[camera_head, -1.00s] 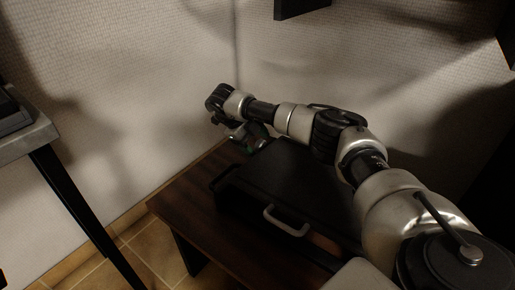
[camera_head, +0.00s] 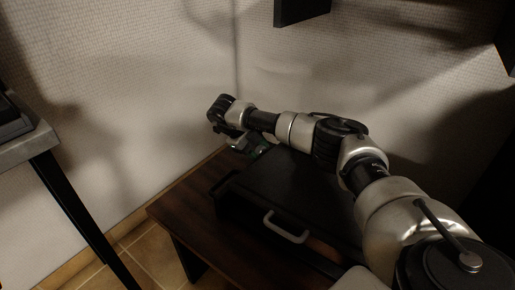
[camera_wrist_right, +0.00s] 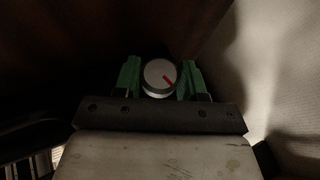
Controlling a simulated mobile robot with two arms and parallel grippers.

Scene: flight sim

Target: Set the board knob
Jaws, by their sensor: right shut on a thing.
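The knob (camera_wrist_right: 159,76) shows in the right wrist view as a round silver dial with a red pointer mark that slants toward its lower right. My right gripper (camera_wrist_right: 160,80) has its two green fingers on either side of the knob and is shut on it. In the head view my right gripper (camera_head: 248,146) is low at the back of a dark wooden table, next to a black case, and my wrist partly hides it. The knob cannot be made out in the head view. My left gripper is in neither view.
The black case (camera_head: 300,190) with a pale handle (camera_head: 285,228) lies on the wooden table (camera_head: 185,209). Textured walls meet in a corner behind my right gripper. Another table (camera_head: 30,143) with black legs stands at the left, with tiled floor between.

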